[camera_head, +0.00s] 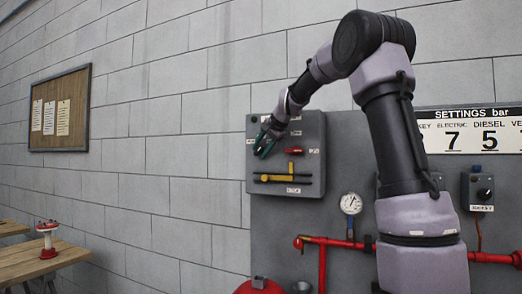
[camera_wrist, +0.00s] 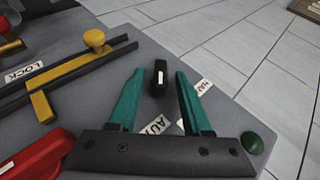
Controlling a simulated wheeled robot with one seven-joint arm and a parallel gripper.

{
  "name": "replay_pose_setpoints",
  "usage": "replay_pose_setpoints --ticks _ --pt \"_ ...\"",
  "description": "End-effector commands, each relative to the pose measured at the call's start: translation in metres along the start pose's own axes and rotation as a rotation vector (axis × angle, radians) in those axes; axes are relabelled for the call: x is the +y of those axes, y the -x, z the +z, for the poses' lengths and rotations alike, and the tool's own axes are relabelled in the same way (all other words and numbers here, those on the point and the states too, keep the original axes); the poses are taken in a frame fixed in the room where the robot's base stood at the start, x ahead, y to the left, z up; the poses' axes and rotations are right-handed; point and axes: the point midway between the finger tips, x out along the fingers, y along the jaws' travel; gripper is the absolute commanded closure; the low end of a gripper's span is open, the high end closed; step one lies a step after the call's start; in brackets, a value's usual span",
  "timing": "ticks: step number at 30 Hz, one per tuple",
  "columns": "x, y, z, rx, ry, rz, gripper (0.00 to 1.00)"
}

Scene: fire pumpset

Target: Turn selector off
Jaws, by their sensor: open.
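The selector is a small black knob (camera_wrist: 160,80) with a white mark, standing out from the grey control box. A label reading AUTO (camera_wrist: 155,125) and another partly covered label (camera_wrist: 203,86) lie beside it. My gripper (camera_wrist: 155,74) is open, with its teal fingers on either side of the knob and gaps visible between. I cannot tell how deep the fingertips reach. In the head view my gripper (camera_head: 264,146) is at the upper left of the control box (camera_head: 314,135), and the knob is hidden there.
The box also carries a red handle (camera_head: 294,151), a yellow sliding bar (camera_head: 291,167) in a black rail, and a green button (camera_wrist: 252,142). Below are a gauge (camera_head: 351,203) and red pipes (camera_head: 322,263).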

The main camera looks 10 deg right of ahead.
Motion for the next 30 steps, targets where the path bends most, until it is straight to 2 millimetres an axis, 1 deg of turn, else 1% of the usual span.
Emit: replay_pose_setpoints --ticks 4,5,6,8,9,20,26,30 --pt "0.0 0.0001 0.0 0.0 0.0 0.0 0.51" --pt "0.0 0.0001 0.0 0.0 0.0 0.0 0.55" --pt "0.0001 0.0002 0.0 0.0 0.0 0.0 0.7" --pt "0.0001 0.0002 -0.0001 0.0 0.0 0.0 0.93" --pt "0.0001 0.0002 0.0 0.0 0.0 0.0 1.0" --pt "-0.001 0.0002 0.0 0.0 0.016 0.035 1.0" --pt "-0.0036 -0.0005 0.0002 0.001 0.06 0.135 1.0" --pt "-0.0056 -0.0012 0.0008 0.0 0.102 0.238 1.0"
